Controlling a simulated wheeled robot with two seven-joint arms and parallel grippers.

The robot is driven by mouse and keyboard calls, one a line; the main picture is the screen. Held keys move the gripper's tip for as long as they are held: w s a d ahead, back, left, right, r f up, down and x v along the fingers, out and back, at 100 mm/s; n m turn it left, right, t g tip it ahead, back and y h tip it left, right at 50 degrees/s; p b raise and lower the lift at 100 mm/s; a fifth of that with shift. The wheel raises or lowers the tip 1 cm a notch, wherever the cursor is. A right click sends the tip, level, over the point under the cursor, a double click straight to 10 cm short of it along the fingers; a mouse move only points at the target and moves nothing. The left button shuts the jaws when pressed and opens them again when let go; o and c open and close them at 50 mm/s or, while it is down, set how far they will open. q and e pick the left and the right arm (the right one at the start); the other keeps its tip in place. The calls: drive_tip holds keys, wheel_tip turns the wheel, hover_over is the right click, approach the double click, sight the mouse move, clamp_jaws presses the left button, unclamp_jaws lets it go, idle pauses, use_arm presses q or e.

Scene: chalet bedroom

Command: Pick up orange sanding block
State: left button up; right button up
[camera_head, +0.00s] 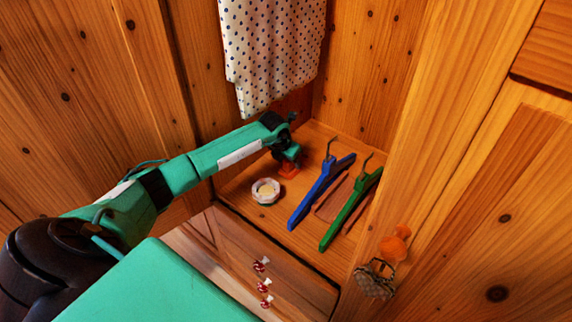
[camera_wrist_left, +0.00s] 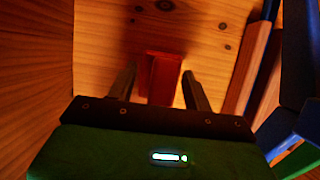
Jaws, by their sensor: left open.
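The orange sanding block (camera_head: 288,171) lies on the wooden shelf floor toward the back left, partly hidden by my left gripper in the head view. My left gripper (camera_head: 286,157) is just above it. In the left wrist view the block (camera_wrist_left: 162,80) looks dark red-orange and sits between the two fingers of the gripper (camera_wrist_left: 160,86). The fingers are open, with a gap visible on each side of the block. I cannot tell how far below the fingertips the block lies. My right gripper is not in view.
A round whitish dish (camera_head: 265,191) stands left of the block. A blue hanger (camera_head: 322,190) and a green hanger (camera_head: 350,210) lie to the right, with reddish wooden pieces between them. Dotted cloth (camera_head: 270,50) hangs above. Wooden walls enclose the back and sides.

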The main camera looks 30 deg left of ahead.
use_arm(q)
drive_tip(key=shift+d+r, duration=0.1)
drive_tip(key=shift+d, duration=0.1)
drive_tip(key=c, duration=1.1)
